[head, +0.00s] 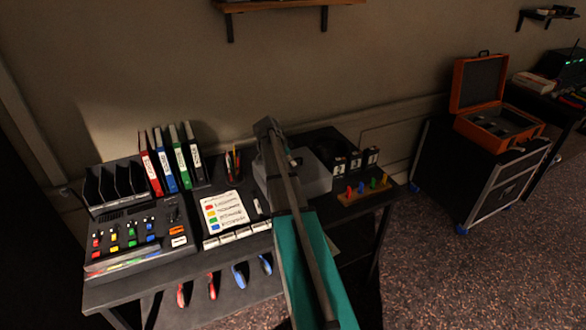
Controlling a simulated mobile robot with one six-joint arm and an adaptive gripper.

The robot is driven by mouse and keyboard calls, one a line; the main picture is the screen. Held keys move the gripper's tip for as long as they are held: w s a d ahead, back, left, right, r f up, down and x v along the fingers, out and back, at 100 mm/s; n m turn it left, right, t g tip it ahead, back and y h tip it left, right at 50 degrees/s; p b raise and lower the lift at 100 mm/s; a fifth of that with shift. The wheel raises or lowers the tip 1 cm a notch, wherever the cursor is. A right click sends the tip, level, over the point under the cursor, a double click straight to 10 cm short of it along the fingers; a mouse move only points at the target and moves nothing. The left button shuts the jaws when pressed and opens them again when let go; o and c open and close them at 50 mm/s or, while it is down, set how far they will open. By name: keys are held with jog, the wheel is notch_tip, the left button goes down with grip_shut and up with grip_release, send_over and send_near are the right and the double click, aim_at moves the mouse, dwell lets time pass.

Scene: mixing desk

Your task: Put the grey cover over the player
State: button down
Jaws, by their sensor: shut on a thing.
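The grey cover (312,174) is a pale grey box shape at the right-middle of the desk, partly hidden behind my arm. My gripper (291,160) is at the cover's upper side and is shut on it; the fingertips are small and mostly hidden by my arm. A dark, box-like unit (325,138), perhaps the player, shows just behind and to the right of the cover. I cannot tell whether the cover rests on anything or hangs above the desk.
A mixer (135,240) with coloured faders stands at the left, with several binders (168,167) behind it. A label sheet (226,213) lies left of the cover. A wooden block with coloured pegs (366,190) is to the right. An open orange case (490,110) stands further right.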

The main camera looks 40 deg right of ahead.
jog(key=shift+f+b, duration=0.95)
jog(key=shift+f, duration=0.3)
jog(key=shift+f, duration=0.2)
jog(key=c, duration=0.7)
grip_release()
jog(key=shift+r, duration=0.1)
jog(key=shift+a+r, duration=0.1)
jog(key=shift+r, duration=0.3)
jog(key=shift+p+v, duration=1)
jog(key=shift+p, duration=0.2)
jog(key=p+v, duration=0.8)
jog(key=v, duration=0.1)
jog(key=shift+a+r, duration=0.2)
jog(key=shift+r, duration=0.05)
